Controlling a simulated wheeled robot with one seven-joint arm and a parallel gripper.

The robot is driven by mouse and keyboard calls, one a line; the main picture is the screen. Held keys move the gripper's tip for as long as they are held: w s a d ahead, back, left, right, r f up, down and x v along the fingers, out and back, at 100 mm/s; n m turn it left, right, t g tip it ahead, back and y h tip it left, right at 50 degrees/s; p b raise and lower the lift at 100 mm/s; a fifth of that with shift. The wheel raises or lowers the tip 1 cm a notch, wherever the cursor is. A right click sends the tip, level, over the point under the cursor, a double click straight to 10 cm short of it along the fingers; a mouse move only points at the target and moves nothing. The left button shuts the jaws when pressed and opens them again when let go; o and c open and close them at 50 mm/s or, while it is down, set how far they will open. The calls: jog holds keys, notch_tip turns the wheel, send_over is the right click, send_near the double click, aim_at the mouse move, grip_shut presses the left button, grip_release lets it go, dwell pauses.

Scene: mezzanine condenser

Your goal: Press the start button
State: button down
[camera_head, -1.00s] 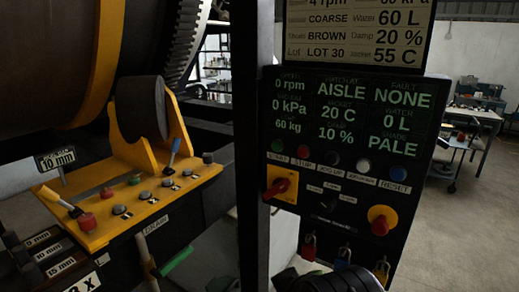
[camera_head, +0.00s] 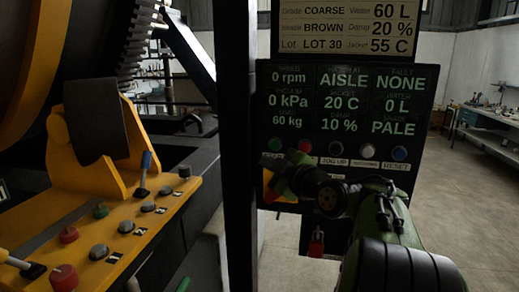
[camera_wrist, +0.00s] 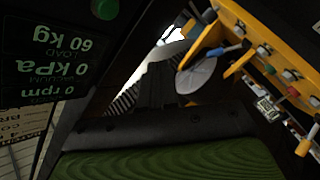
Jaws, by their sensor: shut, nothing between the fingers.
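The green start button (camera_head: 275,144) is at the left end of the button row on the black control panel (camera_head: 345,92). Its START label is hidden behind my gripper (camera_head: 268,163). My gripper is shut and empty, in front of the panel and just below the button in the head view; I cannot tell how far its tip is from the panel face. In the wrist view the green button (camera_wrist: 105,8) is at the top edge, up and left of my dark gripper fingers (camera_wrist: 157,85). The panel reads 0 rpm.
A red button (camera_head: 305,145) is right beside the green one, then black, white and blue (camera_head: 399,153) buttons. A black post (camera_head: 238,140) stands left of the panel. Left of it, a yellow console (camera_head: 110,240) has its own green button (camera_head: 101,210). A red padlock (camera_head: 316,244) hangs below.

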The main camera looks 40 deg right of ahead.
aim_at(277, 148)
jog(key=w+d+p, duration=0.3)
jog(key=d+p, duration=0.1)
jog(key=w+d+p, duration=0.1)
jog(key=w+d, duration=0.1)
jog(key=d, duration=0.1)
jog(key=shift+w+p, duration=0.3)
jog(key=shift+p, duration=0.1)
dwell(1.9)
jog(key=shift+w+d, duration=0.25)
jog(key=shift+d, duration=0.05)
jog(key=shift+w+d, duration=0.25)
jog(key=shift+d, duration=0.1)
dwell(0.6)
dwell(0.3)
jog(key=shift+s+a+b, duration=0.55)
jog(key=shift+a+b, duration=0.15)
jog(key=shift+b, duration=0.45)
